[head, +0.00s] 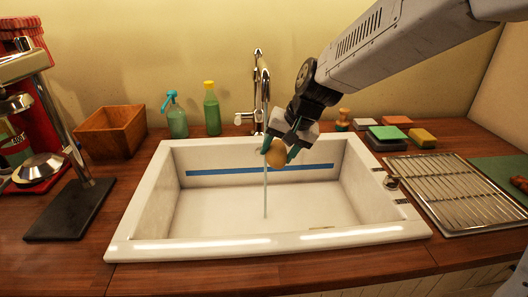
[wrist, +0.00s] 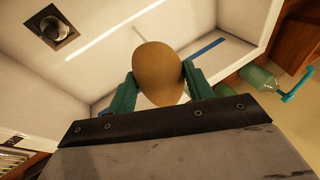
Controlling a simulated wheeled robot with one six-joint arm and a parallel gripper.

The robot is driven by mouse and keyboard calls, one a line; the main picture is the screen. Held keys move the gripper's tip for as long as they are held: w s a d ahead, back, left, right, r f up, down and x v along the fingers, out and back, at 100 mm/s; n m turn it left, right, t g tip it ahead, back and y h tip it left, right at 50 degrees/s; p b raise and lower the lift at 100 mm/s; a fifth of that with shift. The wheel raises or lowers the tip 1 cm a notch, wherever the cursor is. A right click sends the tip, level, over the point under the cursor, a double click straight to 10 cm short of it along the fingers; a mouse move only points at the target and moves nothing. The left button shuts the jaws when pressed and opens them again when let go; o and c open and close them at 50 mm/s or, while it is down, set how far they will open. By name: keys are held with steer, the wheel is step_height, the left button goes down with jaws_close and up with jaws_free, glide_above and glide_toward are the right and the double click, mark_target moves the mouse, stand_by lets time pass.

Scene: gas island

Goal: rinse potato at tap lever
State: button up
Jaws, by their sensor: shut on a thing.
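My gripper (head: 277,153) is shut on a tan potato (head: 276,158) and holds it above the white sink (head: 140,210). In the wrist view the potato (wrist: 158,72) sits between the two green fingers. The chrome tap (head: 264,85) stands at the back rim of the sink. A thin stream of water (head: 265,195) falls to the sink floor, just left of the potato in the head view. Whether the water touches the potato is hard to tell. The tap's side lever (head: 241,119) points left at its base.
A green spray bottle (head: 176,115) and a green bottle with a yellow cap (head: 211,108) stand behind the sink. A wooden box (head: 112,132) is at the left. A wire rack (head: 452,190) and sponges (head: 423,137) lie at the right. The sink basin looks clear.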

steer(key=shift+s+d, duration=0.85)
steer(key=shift+s, duration=0.2)
steer(key=shift+s+d, duration=0.85)
steer(key=shift+s, duration=0.15)
steer(key=s+d+r, duration=0.3)
steer(key=r, duration=0.1)
steer(key=shift+s, duration=0.4)
steer(key=shift+d, duration=0.1)
stand_by(0.4)
